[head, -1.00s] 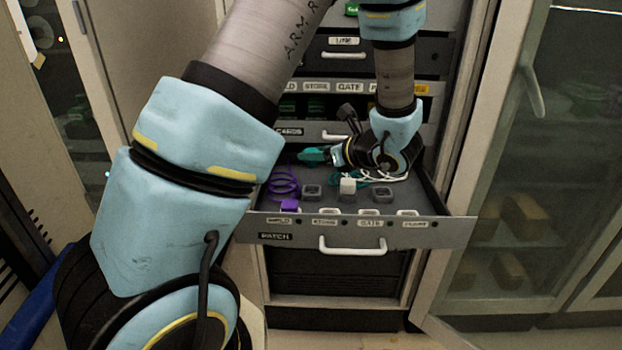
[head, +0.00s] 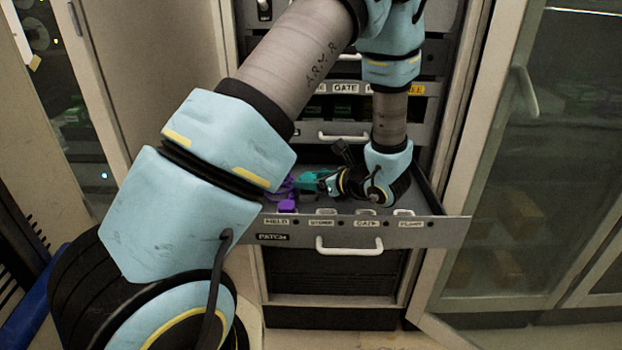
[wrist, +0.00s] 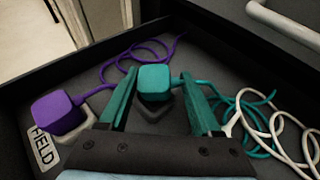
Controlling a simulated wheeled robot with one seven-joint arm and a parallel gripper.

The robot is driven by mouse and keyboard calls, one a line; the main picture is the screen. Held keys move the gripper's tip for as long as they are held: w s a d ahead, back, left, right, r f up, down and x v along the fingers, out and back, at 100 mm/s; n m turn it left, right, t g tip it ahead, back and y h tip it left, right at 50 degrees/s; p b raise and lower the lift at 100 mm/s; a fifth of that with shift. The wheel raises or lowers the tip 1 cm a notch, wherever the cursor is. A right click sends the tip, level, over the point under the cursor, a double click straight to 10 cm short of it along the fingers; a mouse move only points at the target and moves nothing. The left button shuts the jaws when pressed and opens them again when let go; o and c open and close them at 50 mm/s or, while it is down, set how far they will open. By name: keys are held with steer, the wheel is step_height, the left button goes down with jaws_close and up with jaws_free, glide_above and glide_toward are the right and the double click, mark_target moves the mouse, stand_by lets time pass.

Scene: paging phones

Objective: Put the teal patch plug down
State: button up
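The teal patch plug (wrist: 154,82) is a rounded block with a teal cord, over a dark grey base on the drawer floor. I cannot tell whether it rests on that base. In the wrist view my gripper (wrist: 160,76) has its two green fingers apart, one on each side of the plug. A gap shows at the right finger; the left fingertip is very close to the plug. In the head view my gripper (head: 308,181) is low inside the patch drawer (head: 350,237), left of the wrist. The plug is hard to separate from the fingers there.
A purple plug (wrist: 57,112) with a coiled cord sits on a light base by the FIELD label (wrist: 42,147). White cord loops (wrist: 275,125) lie at the right. The drawer walls enclose the gripper. An open cabinet door stands at right.

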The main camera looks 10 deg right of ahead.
steer(key=shift+o, duration=0.4)
steer(key=shift+r, duration=0.1)
steer(key=shift+s+d+r, duration=0.15)
steer(key=shift+s+d, duration=0.05)
steer(key=b+v, duration=0.1)
steer(key=v, duration=1)
steer(key=shift+s+d+b, duration=0.1)
steer(key=shift+d+b, duration=0.05)
steer(key=shift+b, duration=0.2)
